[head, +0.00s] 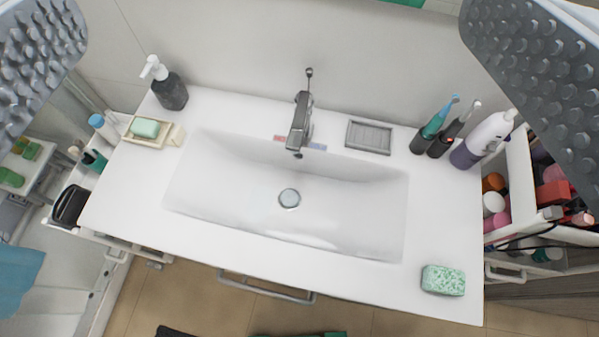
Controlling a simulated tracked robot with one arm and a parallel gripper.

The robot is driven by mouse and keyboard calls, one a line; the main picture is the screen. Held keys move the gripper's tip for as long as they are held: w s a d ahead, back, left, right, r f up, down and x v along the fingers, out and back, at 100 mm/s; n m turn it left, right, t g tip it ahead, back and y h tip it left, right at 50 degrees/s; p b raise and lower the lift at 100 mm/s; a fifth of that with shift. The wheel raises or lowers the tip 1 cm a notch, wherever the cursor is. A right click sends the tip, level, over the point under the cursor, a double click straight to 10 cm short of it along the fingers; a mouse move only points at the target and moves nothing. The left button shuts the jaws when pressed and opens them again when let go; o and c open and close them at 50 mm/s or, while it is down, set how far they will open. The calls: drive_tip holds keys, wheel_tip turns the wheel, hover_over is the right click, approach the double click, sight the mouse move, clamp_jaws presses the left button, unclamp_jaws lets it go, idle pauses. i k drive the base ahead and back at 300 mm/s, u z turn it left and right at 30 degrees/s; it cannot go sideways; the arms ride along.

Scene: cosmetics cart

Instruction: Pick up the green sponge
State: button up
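The green sponge (443,281) is a speckled light green block in the head view. It lies flat on the white counter at the front right corner, right of the basin. My gripper (274,85) shows as two grey studded finger pads at the upper left and upper right edges of the picture. The pads are wide apart, with nothing held between them. The gripper is above the counter and apart from the sponge.
The white sink basin (235,215) with a grey faucet (299,122) fills the middle. A soap dish (150,140) and dispenser (171,92) stand back left. A grey tray (368,137), toothbrushes (436,125) and a bottle (483,139) stand back right. A loaded cart (520,190) stands right.

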sight(447, 281)
drive_tip(key=z, duration=0.6)
drive_tip(key=k, duration=0.85)
drive_tip(key=z, duration=0.05)
drive_tip(key=i, duration=0.65)
drive_tip(key=z, duration=0.5)
